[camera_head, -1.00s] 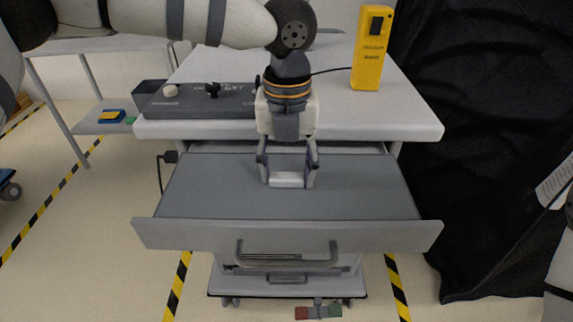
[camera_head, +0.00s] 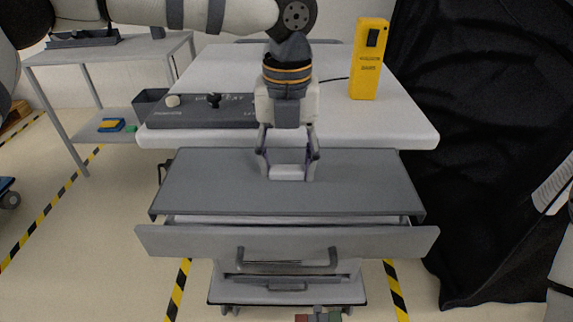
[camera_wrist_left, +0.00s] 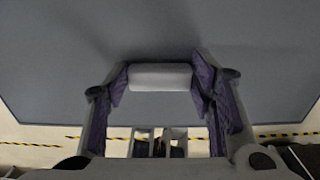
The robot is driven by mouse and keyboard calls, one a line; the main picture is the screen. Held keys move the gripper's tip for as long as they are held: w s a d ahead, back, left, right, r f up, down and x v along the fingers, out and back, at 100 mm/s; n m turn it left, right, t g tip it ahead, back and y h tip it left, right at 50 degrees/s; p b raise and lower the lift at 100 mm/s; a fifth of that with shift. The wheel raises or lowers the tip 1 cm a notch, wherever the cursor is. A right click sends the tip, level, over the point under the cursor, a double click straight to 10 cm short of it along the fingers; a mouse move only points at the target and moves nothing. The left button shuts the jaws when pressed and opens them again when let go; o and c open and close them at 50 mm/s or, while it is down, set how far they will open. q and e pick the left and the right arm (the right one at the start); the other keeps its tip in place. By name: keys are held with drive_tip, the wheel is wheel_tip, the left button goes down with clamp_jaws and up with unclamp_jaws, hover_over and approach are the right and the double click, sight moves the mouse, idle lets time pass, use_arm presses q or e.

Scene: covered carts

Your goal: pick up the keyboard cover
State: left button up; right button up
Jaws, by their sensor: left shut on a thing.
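The keyboard cover (camera_head: 215,185) is a flat dark grey panel with a pale handle (camera_head: 287,172) on top. My left gripper (camera_head: 288,175) points down and is shut on that handle, one finger on each side. The cover is raised above the pulled-out tray of the cart, with a gap showing under its front edge. In the left wrist view the purple finger pads clasp the handle (camera_wrist_left: 160,77), and the grey cover (camera_wrist_left: 60,50) fills most of the picture. My right gripper is not in view.
The tray front (camera_head: 190,241) with its bar handle lies just below the cover. The white cart top (camera_head: 400,122) behind holds a grey control box (camera_head: 190,116) and a yellow handheld unit (camera_head: 368,70). A black curtain (camera_head: 480,150) hangs at the right; a side table (camera_head: 110,52) stands at the left.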

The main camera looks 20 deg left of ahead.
use_arm(q)
drive_tip(key=shift+r, duration=2.8)
